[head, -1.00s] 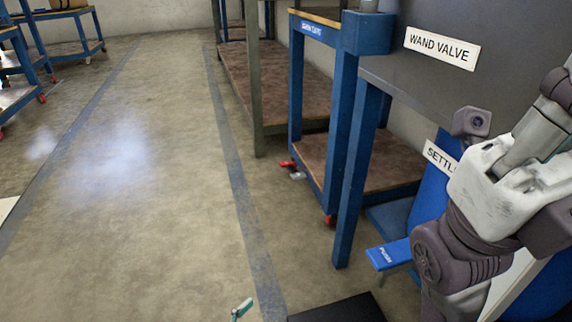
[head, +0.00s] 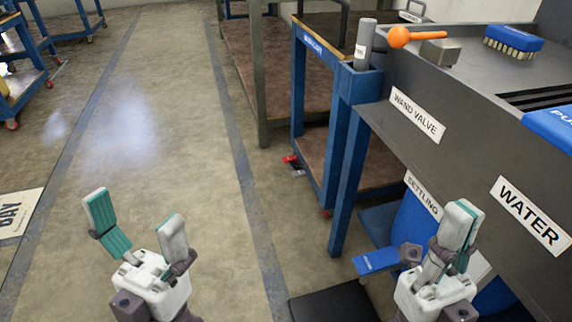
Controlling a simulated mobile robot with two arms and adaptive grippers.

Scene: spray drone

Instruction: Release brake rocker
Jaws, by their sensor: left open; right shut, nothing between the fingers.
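A small red part (head: 290,159) with a grey piece beside it sits low at the near foot of the blue cart (head: 305,110). It looks like a caster brake rocker, but it is too small to tell its position. My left gripper (head: 135,212) is open and empty, above the floor at the lower left, well apart from the red part. My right gripper (head: 460,222) is shut with nothing in it, in front of the dark bench at the lower right, also apart from the red part.
The dark bench (head: 470,130) with WAND VALVE and WATER labels fills the right. An orange-knobbed lever (head: 400,37) and a blue brush (head: 513,42) are on top. A blue pad (head: 376,261) juts out below.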

